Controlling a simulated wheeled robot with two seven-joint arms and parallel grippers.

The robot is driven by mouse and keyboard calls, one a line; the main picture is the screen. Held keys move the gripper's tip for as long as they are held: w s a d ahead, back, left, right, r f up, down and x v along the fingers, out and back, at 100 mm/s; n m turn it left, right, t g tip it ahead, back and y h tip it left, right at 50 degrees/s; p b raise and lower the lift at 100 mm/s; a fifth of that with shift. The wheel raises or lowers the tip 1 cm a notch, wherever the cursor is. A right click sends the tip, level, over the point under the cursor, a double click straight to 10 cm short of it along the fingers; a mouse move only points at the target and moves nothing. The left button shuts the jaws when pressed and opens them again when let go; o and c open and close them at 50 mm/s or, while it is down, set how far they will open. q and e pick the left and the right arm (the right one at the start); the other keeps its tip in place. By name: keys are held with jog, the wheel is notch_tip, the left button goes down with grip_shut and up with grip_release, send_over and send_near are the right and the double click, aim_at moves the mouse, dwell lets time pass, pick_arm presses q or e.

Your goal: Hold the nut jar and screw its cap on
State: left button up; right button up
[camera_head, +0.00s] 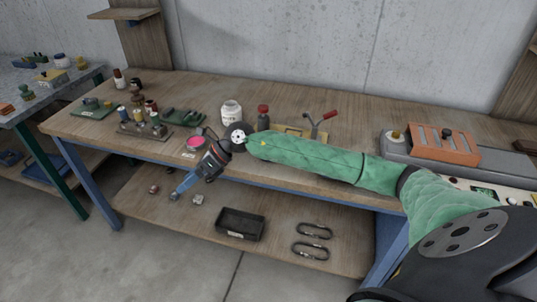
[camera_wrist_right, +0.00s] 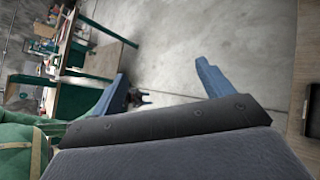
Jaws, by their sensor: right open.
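A white jar (camera_head: 231,113) stands upright on the workbench, just behind my right wrist; it may be the nut jar. Its top looks pale, and I cannot tell whether a cap sits on it. No separate cap can be made out for sure. My right gripper (camera_head: 184,184) hangs over the front edge of the bench, in front of and below the jar, pointing down and left. In the right wrist view its two blue fingers (camera_wrist_right: 160,90) are spread apart with nothing between them. My left gripper is not in view.
A pink round item (camera_head: 194,142) lies near the bench's front edge. Green trays and small bottles crowd the left. The lower shelf holds a black tray (camera_head: 240,224) and two dark rings. An orange rack (camera_head: 445,144) is at right.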

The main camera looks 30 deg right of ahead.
jog(key=w+d+h, duration=0.1)
jog(key=d+h, duration=0.3)
jog(key=d, duration=0.5)
jog(key=w+d+r+g+h, duration=0.1)
jog(key=d+h, duration=0.3)
jog(key=d, duration=0.6)
jog(key=w+d+h, duration=0.2)
jog(key=d+h, duration=0.2)
jog(key=d, duration=0.6)
jog(key=shift+w+d+r+n, duration=0.1)
jog(key=shift+w+r+n, duration=0.15)
jog(key=shift+n, duration=0.15)
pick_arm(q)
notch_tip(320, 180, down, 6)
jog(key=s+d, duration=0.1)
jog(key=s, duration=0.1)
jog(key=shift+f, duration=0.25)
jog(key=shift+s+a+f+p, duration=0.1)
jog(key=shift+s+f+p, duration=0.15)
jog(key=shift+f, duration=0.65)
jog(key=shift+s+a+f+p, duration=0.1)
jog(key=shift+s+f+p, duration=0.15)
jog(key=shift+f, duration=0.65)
pick_arm(e)
jog(key=shift+f, duration=1.35)
